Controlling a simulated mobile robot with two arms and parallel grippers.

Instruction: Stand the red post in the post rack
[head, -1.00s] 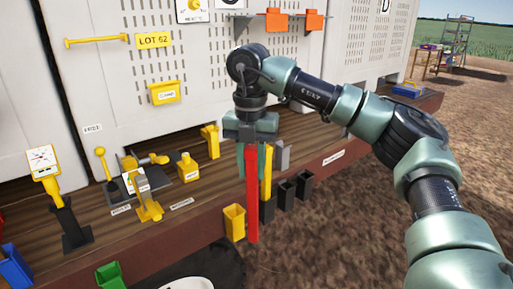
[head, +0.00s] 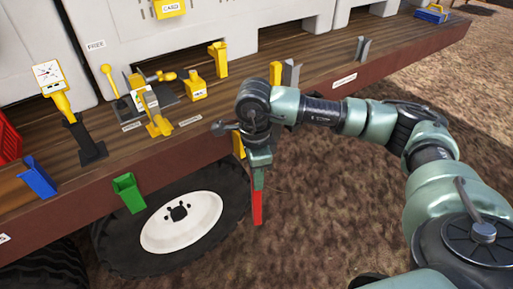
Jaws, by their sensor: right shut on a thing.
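My right gripper (head: 259,168) is shut on the red post (head: 257,207). The post hangs about upright below the fingers, in front of the deck's edge and beside the wheel; its upper part is hidden by the gripper. A yellow holder (head: 238,146) on the deck's edge shows partly behind the gripper. A yellow upright piece (head: 275,74) and a grey one (head: 290,74) show beyond my right wrist. The black holders on the edge are hidden by my arm, and I cannot make out which part is the post rack. My left gripper is not in view.
A green holder (head: 129,193) and a blue holder (head: 38,178) are fixed along the deck's edge (head: 190,158) at left. A wheel (head: 180,222) stands below it. Yellow levers (head: 152,113) stand on the deck. Bare ground lies open at right.

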